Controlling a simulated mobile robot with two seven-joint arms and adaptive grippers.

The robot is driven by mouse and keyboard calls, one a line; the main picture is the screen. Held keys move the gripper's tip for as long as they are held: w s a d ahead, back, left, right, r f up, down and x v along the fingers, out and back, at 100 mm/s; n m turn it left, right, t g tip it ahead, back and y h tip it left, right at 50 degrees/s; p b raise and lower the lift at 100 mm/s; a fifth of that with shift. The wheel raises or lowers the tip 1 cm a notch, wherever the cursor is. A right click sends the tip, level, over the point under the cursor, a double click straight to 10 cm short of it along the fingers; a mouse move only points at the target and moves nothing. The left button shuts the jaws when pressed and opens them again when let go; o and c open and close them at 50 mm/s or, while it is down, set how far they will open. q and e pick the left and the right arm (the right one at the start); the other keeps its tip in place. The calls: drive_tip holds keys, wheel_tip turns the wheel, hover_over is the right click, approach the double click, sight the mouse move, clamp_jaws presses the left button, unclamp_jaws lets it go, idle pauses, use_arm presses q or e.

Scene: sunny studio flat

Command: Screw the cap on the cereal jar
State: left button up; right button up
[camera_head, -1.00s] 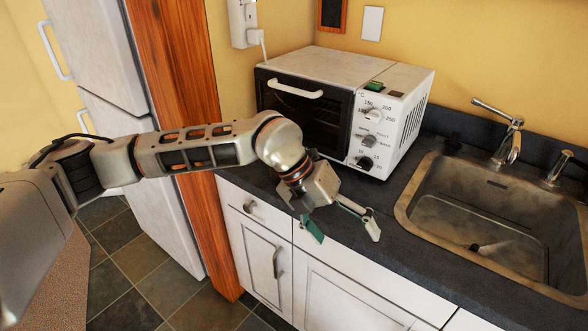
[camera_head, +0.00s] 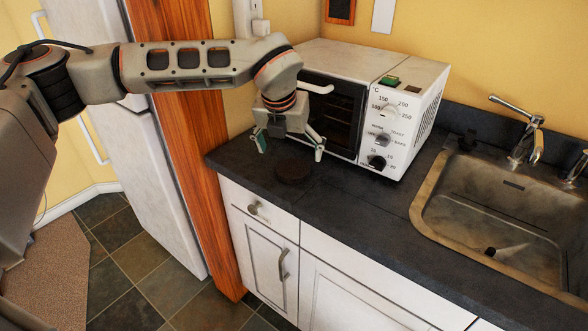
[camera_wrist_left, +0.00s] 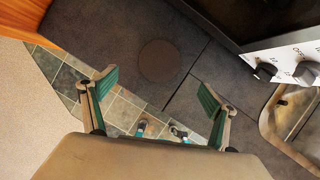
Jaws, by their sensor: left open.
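A dark brown, flat round disc (camera_head: 294,172), which looks like the cap, lies on the dark counter in front of the toaster oven. It also shows in the left wrist view (camera_wrist_left: 160,61), beyond the fingertips and roughly between them. My left gripper (camera_head: 290,149) is open and empty above the counter, just above the disc and apart from it. Its two green-padded fingers are spread wide in the left wrist view (camera_wrist_left: 159,85). I see no cereal jar in either view. My right gripper is not in view.
A white toaster oven (camera_head: 425,115) stands behind and right of the left gripper. A metal sink (camera_head: 425,205) is set into the counter (camera_head: 365,215) at the right. A wooden panel (camera_head: 185,170) and a white fridge (camera_head: 158,200) stand at the left. The counter's front strip is clear.

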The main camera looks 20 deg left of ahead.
sight(292, 170)
use_arm(q)
drive_tip(key=shift+x, duration=1.35)
drive_tip(key=shift+s, duration=0.1)
drive_tip(key=shift+x, duration=2.65)
drive_tip(key=shift+s+a, duration=0.1)
drive_tip(key=c, duration=0.9)
